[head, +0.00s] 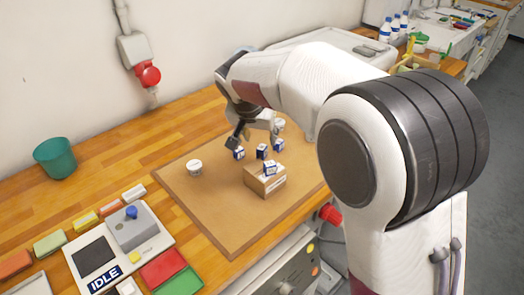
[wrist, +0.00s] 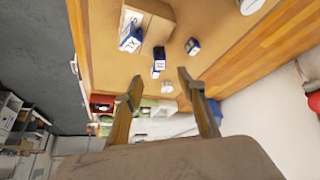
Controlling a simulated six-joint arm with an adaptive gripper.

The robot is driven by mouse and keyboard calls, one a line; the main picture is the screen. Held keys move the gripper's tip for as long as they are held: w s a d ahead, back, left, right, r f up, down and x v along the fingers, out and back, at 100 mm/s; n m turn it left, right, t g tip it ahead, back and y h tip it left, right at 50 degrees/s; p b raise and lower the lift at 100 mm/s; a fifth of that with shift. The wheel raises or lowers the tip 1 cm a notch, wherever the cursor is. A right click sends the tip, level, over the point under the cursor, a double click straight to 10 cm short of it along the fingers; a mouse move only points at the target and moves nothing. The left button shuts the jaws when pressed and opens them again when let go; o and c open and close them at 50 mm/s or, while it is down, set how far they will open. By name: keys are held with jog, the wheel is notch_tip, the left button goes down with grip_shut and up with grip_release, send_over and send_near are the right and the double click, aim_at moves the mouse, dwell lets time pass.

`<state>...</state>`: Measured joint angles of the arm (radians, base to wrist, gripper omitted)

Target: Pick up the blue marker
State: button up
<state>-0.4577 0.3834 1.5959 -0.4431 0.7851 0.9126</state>
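I cannot make out a blue marker for certain in either view. Small blue-and-white blocks stand on the brown mat (head: 215,215): one at the left (head: 238,153), one in the middle (head: 262,151) and one at the right (head: 278,145). Another blue-and-white block (head: 271,169) rests on a cardboard box (head: 265,184); it also shows in the wrist view (wrist: 130,38). My gripper (wrist: 159,77) is open, its two fingers wide apart, with nothing held between them. In the head view it hangs above the far part of the mat, partly hidden by my arm.
A white tub (head: 194,167) stands on the mat's left part and another (head: 279,124) at its far side. A green cup (head: 55,158) stands on the wooden bench at left. A device panel marked IDLE (head: 104,279) and coloured blocks line the left front. The mat's near part is clear.

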aim_at(262, 147)
jog(key=shift+x, duration=1.3)
jog(key=shift+s+x, duration=0.2)
jog(key=shift+x, duration=2.45)
jog(key=shift+a, duration=0.15)
jog(key=c, duration=1)
